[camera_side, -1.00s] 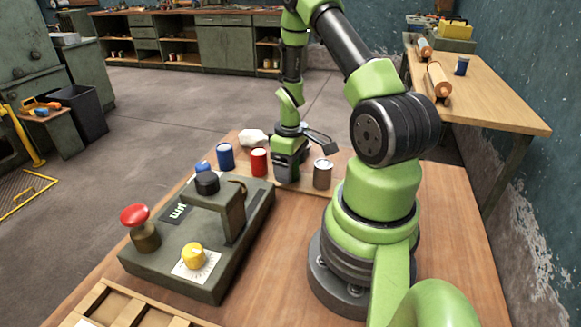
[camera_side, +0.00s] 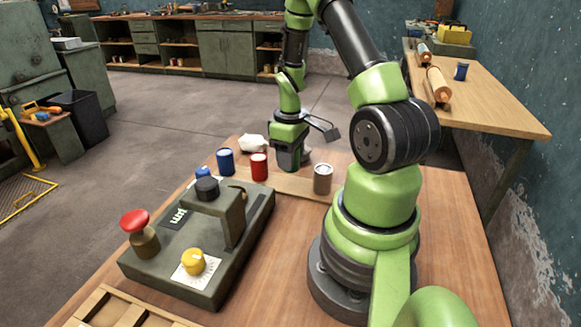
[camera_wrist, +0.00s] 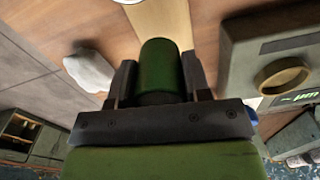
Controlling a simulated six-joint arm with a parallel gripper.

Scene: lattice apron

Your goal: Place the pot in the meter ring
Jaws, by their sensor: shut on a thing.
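The pot (camera_wrist: 160,70) is a dark green cylinder, seen in the wrist view between the two dark fingers of my gripper (camera_wrist: 160,80). My gripper is shut on it. In the side view my gripper (camera_side: 287,158) is over the far part of the table, and the pot is hard to make out there. The meter ring (camera_wrist: 283,75) is a tan ring on the grey-green meter box (camera_wrist: 240,55), to the right of the pot in the wrist view. In the side view the ring (camera_side: 240,187) is partly hidden behind the meter's upright.
Near my gripper stand a blue can (camera_side: 225,161), a red can (camera_side: 259,167) and a grey-brown can (camera_side: 322,179). A white crumpled lump (camera_side: 253,143) lies behind them. The meter box carries a red button (camera_side: 135,220) and a yellow knob (camera_side: 193,262). A wooden tray (camera_side: 120,310) is in front.

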